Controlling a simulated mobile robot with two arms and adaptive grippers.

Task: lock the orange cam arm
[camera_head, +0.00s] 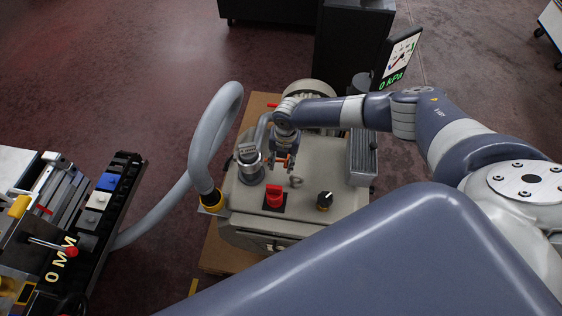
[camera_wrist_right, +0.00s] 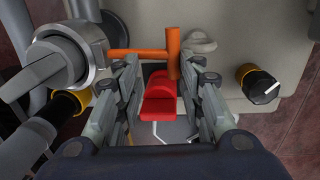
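The orange cam arm (camera_wrist_right: 173,52) shows in the right wrist view as a bar running right from a grey metal coupling (camera_wrist_right: 62,60), with an upright handle at its end. In the head view only a small bit of orange shows under my right gripper (camera_head: 284,158); the coupling (camera_head: 249,162) stands just left of it. In the wrist view my right gripper (camera_wrist_right: 163,66) is open, with its fingers apart and the orange handle between or just beyond the tips. I cannot tell whether a finger touches it. My left gripper is not in view.
A red switch (camera_head: 274,198) and a black knob (camera_head: 324,201) stand on the beige pump housing (camera_head: 245,205) near the gripper. A thick grey hose (camera_head: 200,130) loops at left. A gauge (camera_head: 398,62) reads 0 kPa. A rail fixture (camera_head: 100,205) stands at far left.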

